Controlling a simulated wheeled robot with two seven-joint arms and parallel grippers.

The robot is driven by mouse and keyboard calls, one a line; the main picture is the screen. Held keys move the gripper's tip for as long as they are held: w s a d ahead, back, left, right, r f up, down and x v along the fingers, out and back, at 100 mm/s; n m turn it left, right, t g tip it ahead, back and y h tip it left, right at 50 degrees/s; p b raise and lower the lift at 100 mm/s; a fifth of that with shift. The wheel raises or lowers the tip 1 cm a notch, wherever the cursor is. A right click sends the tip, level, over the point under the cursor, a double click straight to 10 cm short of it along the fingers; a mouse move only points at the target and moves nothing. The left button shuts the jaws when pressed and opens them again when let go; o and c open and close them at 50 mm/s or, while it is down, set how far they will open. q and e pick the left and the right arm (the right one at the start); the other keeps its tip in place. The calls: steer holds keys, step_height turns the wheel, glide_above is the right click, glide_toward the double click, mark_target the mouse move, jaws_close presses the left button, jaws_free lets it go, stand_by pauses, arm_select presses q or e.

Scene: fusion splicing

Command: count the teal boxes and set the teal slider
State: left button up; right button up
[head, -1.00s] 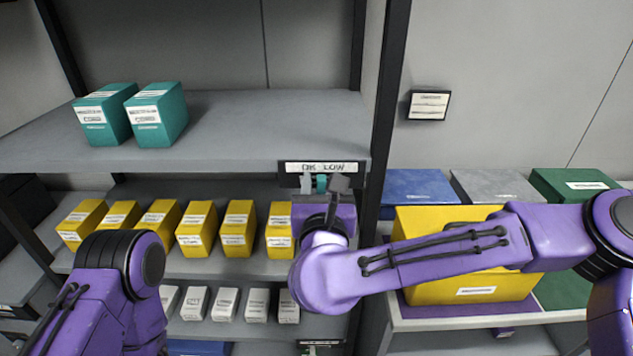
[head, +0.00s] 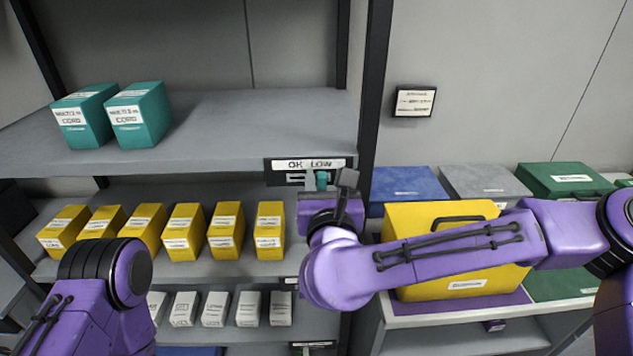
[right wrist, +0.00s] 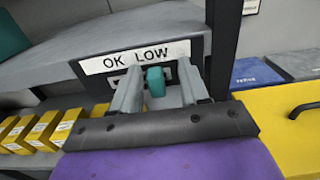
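Two teal boxes (head: 83,120) (head: 140,118) with white labels stand side by side at the left of the upper shelf. The teal slider (head: 321,180) is on the shelf's front edge, below the "OK LOW" label (head: 308,164). In the right wrist view the slider (right wrist: 155,82) sits under the word LOW. My right gripper (right wrist: 157,88) is open, with its fingers on either side of the slider. The left finger is very close to it; I cannot tell whether they touch. My left arm is at the lower left, its gripper out of view.
Several yellow boxes (head: 184,232) stand on the shelf below, with white boxes (head: 215,309) under them. A dark post (head: 368,120) rises right of the slider.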

steer(key=shift+s+a, duration=0.15)
steer(key=shift+s, duration=0.15)
steer(key=s+b, duration=0.4)
steer(key=s, duration=0.6)
